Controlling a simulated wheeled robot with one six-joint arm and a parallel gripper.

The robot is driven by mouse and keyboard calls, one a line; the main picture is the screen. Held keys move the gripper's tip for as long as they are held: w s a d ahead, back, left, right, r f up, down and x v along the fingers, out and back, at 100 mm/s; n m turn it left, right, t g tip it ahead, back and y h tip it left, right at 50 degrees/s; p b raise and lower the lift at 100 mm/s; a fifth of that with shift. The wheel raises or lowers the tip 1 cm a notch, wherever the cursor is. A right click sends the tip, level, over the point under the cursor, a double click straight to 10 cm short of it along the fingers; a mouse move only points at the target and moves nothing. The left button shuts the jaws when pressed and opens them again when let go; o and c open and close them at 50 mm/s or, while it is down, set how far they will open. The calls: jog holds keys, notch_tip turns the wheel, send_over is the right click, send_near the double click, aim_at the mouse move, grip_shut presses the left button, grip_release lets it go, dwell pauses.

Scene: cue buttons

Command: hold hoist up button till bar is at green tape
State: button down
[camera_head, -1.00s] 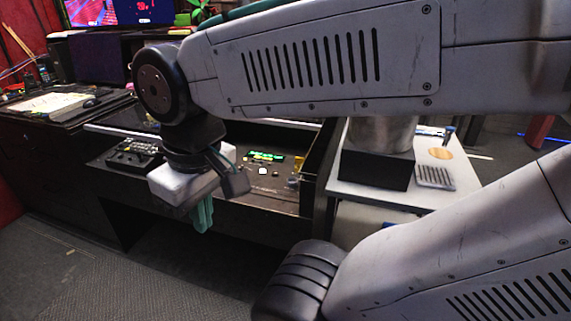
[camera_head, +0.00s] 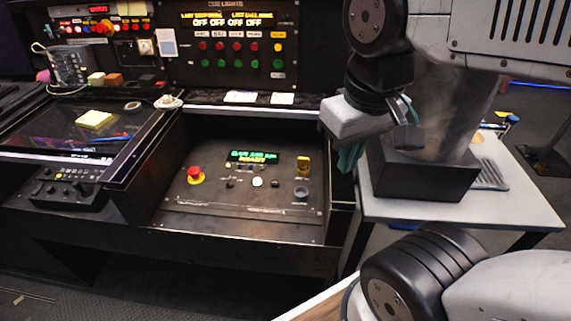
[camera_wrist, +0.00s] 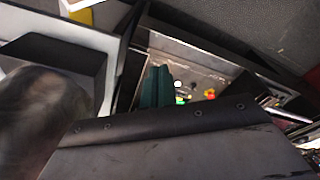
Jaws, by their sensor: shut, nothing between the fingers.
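A dark sloped control panel (camera_head: 220,209) sits in the desk at the centre of the head view. I cannot tell which control is hoist up. No bar or green tape can be made out. My gripper (camera_head: 350,157) has teal fingers, shut and empty, right of the panel in the picture and apart from its controls. In the wrist view, the fingers (camera_wrist: 155,87) point toward the panel.
An upright cue lights panel (camera_head: 230,60) with rows of red and green buttons stands behind. A glass-topped desk section (camera_head: 60,128) is at left. A white table (camera_head: 525,212) with a black box (camera_head: 420,180) stands at right, close to my gripper.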

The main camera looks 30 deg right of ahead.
jog(key=shift+w, duration=0.3)
jog(key=shift+d, duration=0.1)
jog(key=w+d+f+n+t+h, duration=0.1)
jog(key=w+d+f+n+t, duration=0.15)
jog(key=w, duration=0.55)
jog(key=w+d+f+n+t+h, duration=0.1)
jog(key=w+d+f+n, duration=0.15)
jog(key=w, duration=0.65)
jog(key=w+d+f+n+t+h, duration=0.1)
jog(key=w+d+f+n+t, duration=0.15)
jog(key=w, duration=0.55)
jog(key=w+a+f+n+y, duration=0.4)
jog(key=w+f, duration=0.1)
jog(key=f, duration=0.3)
jog(key=w+a+f+n+y, duration=0.4)
jog(key=w+a+f+n, duration=0.1)
jog(key=f, duration=0.4)
jog(key=shift+f+y, duration=0.25)
jog(key=shift+y, duration=0.05)
jog(key=shift+a, duration=0.1)
